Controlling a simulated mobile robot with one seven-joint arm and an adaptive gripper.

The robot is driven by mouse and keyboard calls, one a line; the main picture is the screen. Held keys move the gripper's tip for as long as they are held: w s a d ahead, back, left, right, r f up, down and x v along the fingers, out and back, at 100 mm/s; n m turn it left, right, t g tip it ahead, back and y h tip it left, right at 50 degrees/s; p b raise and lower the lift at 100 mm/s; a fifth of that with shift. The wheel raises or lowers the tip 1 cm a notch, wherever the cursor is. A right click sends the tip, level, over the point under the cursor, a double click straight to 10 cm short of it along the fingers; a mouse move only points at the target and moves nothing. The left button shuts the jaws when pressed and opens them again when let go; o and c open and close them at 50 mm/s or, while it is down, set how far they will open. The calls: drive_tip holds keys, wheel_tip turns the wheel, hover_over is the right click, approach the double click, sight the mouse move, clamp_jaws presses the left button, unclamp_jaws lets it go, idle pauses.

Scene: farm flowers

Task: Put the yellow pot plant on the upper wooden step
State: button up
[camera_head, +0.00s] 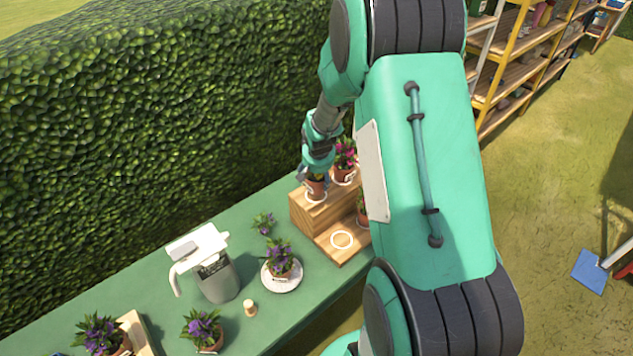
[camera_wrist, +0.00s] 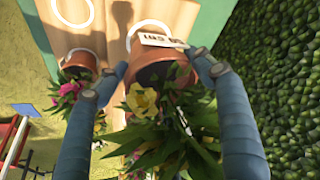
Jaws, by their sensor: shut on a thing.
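The yellow pot plant is a terracotta pot (camera_wrist: 172,20) with a white label, green leaves and a yellow bloom (camera_wrist: 142,98). My gripper (camera_wrist: 160,65) is shut on this pot, one finger on each side. In the head view the pot (camera_head: 315,187) is at the left part of the upper wooden step (camera_head: 303,208), at a white ring, under my gripper (camera_head: 318,172). The pot looks upright and on or just above the step; I cannot tell which. My gripper hides most of the plant in the head view.
A pink-flowered pot (camera_head: 345,172) stands close beside it on the upper step. The lower step has an empty white ring (camera_head: 342,240) and another pot (camera_head: 362,216), partly hidden by my arm. A watering can (camera_head: 215,270) and purple-flowered pots stand on the green table. A hedge (camera_head: 150,130) rises behind.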

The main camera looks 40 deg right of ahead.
sight(317, 178)
drive_tip(key=shift+w, duration=0.1)
drive_tip(key=shift+w+d+f, duration=0.15)
drive_tip(key=shift+w+d, duration=0.05)
drive_tip(key=shift+w, duration=0.1)
drive_tip(key=shift+f+b, duration=0.3)
drive_tip(key=shift+f, duration=1.3)
drive_tip(key=o, duration=1.6)
drive_tip(key=shift+f, duration=0.15)
drive_tip(key=shift+c, duration=0.2)
